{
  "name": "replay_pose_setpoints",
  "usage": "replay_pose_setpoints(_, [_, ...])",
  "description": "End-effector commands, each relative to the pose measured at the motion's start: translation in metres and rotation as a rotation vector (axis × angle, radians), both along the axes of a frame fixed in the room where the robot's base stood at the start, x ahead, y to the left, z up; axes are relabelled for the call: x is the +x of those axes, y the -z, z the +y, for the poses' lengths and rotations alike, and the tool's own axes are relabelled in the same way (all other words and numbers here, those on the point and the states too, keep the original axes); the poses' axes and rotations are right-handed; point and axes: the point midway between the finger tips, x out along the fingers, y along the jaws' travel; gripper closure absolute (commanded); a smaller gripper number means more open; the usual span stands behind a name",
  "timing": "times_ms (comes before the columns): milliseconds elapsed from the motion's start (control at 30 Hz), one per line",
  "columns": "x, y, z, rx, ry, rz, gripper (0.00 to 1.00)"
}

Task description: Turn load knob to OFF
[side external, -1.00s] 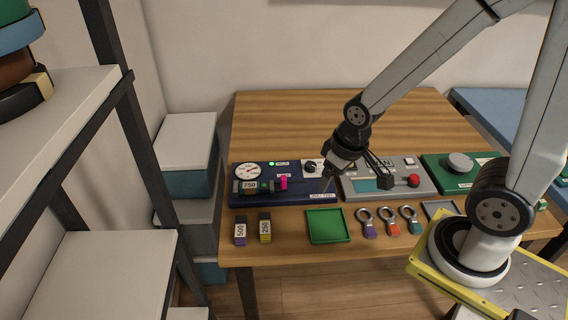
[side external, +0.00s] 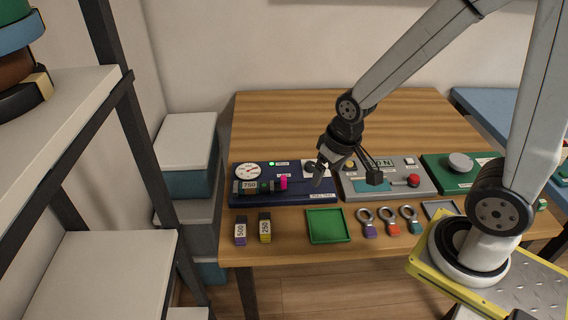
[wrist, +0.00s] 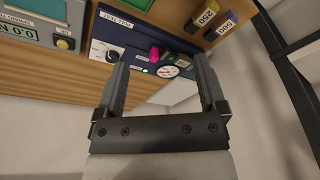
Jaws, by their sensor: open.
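The dark load knob (wrist: 112,54) sits on a white plate on the blue test panel (wrist: 85,20). In the side view the knob (side external: 309,167) is partly behind my gripper. My gripper (side external: 318,177) is over the right end of the blue panel, close to the knob. In the wrist view my gripper (wrist: 160,62) has its fingers wide apart with nothing between them. The left fingertip appears just beside the knob; I cannot tell whether they touch. The knob's pointer direction is too small to read.
The blue panel also bears a round dial (side external: 247,172), a pink part (side external: 283,183) and a block marked 750 (side external: 249,185).

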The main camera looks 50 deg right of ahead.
Motion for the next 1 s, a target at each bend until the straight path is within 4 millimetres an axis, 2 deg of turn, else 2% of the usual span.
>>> replay_pose_setpoints(267, [0.052,0.011,-0.030,0.059,0.371,0.049,0.10])
replay_pose_setpoints(600, [0.116,0.041,-0.086,0.129,0.925,0.108,0.10])
replay_pose_setpoints(800, [0.144,0.067,-0.124,0.158,1.252,0.136,0.10])
replay_pose_setpoints(1000, [0.160,0.090,-0.155,0.176,1.515,0.155,0.10])
